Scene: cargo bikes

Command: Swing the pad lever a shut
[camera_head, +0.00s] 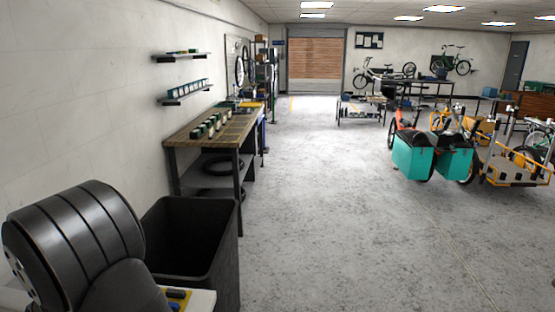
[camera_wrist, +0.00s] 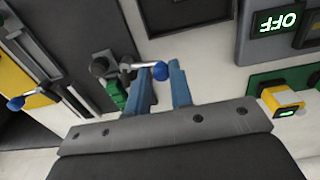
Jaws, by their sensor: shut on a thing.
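In the wrist view my gripper (camera_wrist: 161,74) has two blue fingers, one on either side of a blue ball knob (camera_wrist: 160,70), and is shut on it. The knob ends a short metal lever (camera_wrist: 130,67) that runs left to a dark pivot beside a green block (camera_wrist: 116,93). A second lever with a blue ball knob (camera_wrist: 15,103) stands at the left by a yellow part. I see no label telling which lever is a. The head view does not show my gripper.
A grey box with a lit OFF display (camera_wrist: 277,20) and a yellow block (camera_wrist: 282,100) on a green plate are at the right of the wrist view.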

